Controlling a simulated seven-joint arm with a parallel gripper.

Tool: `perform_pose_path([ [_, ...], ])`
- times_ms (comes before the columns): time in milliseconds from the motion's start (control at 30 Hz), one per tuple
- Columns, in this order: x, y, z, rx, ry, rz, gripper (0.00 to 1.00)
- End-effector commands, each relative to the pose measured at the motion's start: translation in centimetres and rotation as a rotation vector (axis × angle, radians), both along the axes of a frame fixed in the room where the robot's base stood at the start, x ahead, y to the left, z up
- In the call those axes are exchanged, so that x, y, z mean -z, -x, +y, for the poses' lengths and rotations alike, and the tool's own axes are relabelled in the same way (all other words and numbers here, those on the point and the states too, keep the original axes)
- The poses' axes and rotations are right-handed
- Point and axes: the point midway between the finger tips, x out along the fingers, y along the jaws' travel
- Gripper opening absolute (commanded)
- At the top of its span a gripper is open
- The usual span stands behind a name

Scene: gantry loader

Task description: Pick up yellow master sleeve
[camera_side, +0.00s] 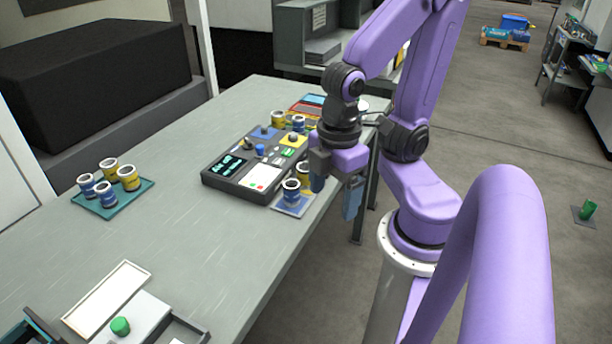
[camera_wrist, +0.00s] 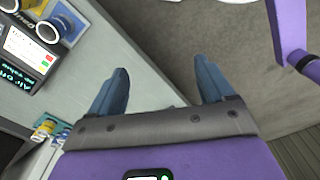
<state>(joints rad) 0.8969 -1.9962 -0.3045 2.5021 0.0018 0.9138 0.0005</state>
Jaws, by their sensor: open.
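A yellow sleeve (camera_side: 304,176) stands behind a blue sleeve (camera_side: 291,191) on a small light-blue mat (camera_side: 294,210) at the table's right edge, partly hidden by it. I cannot tell for sure which yellow sleeve is the master. My gripper (camera_side: 335,192) is open and empty, just right of this pair and past the table edge. In the wrist view, my gripper (camera_wrist: 160,85) has its fingers wide apart with only table edge and floor between them.
A dark gauge unit (camera_side: 236,190) with screens lies left of the pair. Yellow (camera_side: 278,118) and blue (camera_side: 298,123) sleeves stand behind it. A teal tray (camera_side: 132,203) holds several sleeves at the left. A white plate (camera_side: 107,297) lies at front. The table between is clear.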

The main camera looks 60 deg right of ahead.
Motion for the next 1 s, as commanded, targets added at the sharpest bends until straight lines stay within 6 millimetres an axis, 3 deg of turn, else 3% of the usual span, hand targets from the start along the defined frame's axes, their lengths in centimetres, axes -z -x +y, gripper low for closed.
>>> perform_pose_path([
  [333,-0.1,-1.2,0.1,0.067,0.0,-0.002,0.82],
  [667,-0.3,-7.3,-0.3,0.432,-0.001,-0.013,0.82],
  [1000,-0.6,-13.0,-2.0,0.829,0.001,-0.026,0.82],
])
